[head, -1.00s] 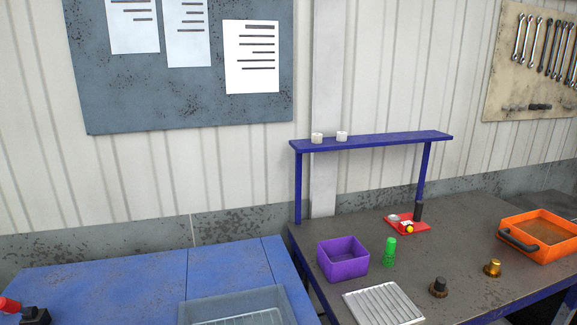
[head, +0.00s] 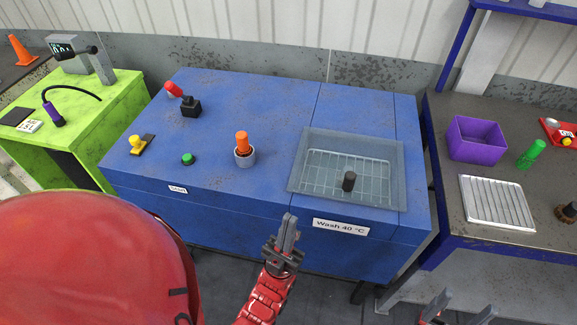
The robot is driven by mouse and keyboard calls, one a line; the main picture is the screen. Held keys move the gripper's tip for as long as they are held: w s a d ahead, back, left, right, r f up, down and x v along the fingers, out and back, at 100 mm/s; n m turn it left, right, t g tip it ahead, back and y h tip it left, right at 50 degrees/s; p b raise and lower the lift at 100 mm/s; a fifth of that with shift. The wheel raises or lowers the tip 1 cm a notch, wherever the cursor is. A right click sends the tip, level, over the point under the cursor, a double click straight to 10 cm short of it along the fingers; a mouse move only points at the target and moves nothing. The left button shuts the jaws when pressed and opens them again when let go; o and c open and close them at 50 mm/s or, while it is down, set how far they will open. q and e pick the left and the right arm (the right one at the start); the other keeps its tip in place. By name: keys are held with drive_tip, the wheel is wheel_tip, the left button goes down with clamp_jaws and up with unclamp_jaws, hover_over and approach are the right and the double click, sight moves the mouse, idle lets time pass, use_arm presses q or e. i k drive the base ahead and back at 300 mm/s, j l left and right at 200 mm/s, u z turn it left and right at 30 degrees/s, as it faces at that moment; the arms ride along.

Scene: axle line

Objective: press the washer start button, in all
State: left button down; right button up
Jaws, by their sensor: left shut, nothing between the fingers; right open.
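The blue washer (head: 240,110) fills the middle of the head view. A green round button (head: 187,159) sits on its top at the left, above a small white label (head: 178,189) on the front edge that seems to read "Start". My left gripper (head: 288,220) is shut and empty, in front of the washer's front edge, to the right of the green button and apart from it. My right gripper (head: 458,302) is open and empty at the bottom right, partly cut off by the frame.
On the washer are a yellow knob (head: 135,142), a red-topped lever (head: 173,89), an orange-handled part (head: 242,140) and a clear lid (head: 300,160) over a wire basket holding a dark part. A purple bin (head: 475,139) stands on the right bench.

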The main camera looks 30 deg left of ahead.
sight(186, 157)
drive_tip(key=u, duration=1.65)
